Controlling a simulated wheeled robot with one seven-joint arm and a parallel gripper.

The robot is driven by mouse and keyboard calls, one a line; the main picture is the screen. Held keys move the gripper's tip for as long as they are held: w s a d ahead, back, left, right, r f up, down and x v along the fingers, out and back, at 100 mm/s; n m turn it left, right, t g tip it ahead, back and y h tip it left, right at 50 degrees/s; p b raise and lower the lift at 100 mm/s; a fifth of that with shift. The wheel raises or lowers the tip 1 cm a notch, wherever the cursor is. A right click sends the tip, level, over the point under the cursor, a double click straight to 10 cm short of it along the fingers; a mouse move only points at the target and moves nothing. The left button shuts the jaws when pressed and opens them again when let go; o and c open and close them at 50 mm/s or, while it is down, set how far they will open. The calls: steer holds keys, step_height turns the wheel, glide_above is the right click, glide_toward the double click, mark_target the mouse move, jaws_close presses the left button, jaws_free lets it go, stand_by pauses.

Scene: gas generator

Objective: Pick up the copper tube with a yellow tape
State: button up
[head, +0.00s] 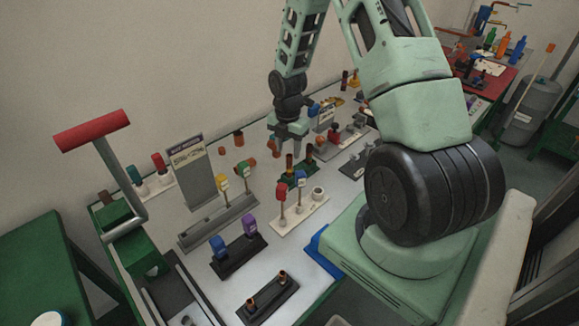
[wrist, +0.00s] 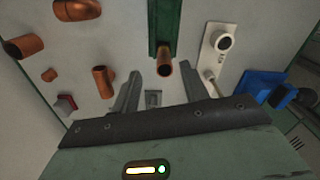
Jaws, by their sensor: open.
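My gripper (wrist: 163,84) is open and empty, with its two grey fingers apart. In the head view my gripper (head: 289,146) points down above the middle of the table. A copper tube (wrist: 165,68) stands in a green holder (wrist: 163,22), and its open end shows just ahead of the gap between the fingers. In the head view, a copper tube (head: 290,163) on the green holder (head: 300,175) is just below the gripper. I cannot make out yellow tape on it. Another copper tube stands on the same holder beside it.
Several copper fittings (wrist: 103,82) lie loose to the left in the wrist view. A white holder (wrist: 217,50) and a blue part (wrist: 262,84) are to the right. A black holder with two short copper tubes (head: 268,297) stands at the table's front. Tagged racks (head: 218,222) stand to the left.

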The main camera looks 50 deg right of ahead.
mark_target(289, 164)
steer(key=shift+s+f+p, duration=0.15)
steer(key=shift+f+p, duration=0.45)
steer(key=shift+f, duration=1.05)
steer(key=shift+s+f+p, duration=0.15)
steer(key=shift+f+p, duration=0.4)
steer(key=shift+f, duration=1.1)
steer(key=c, duration=0.9)
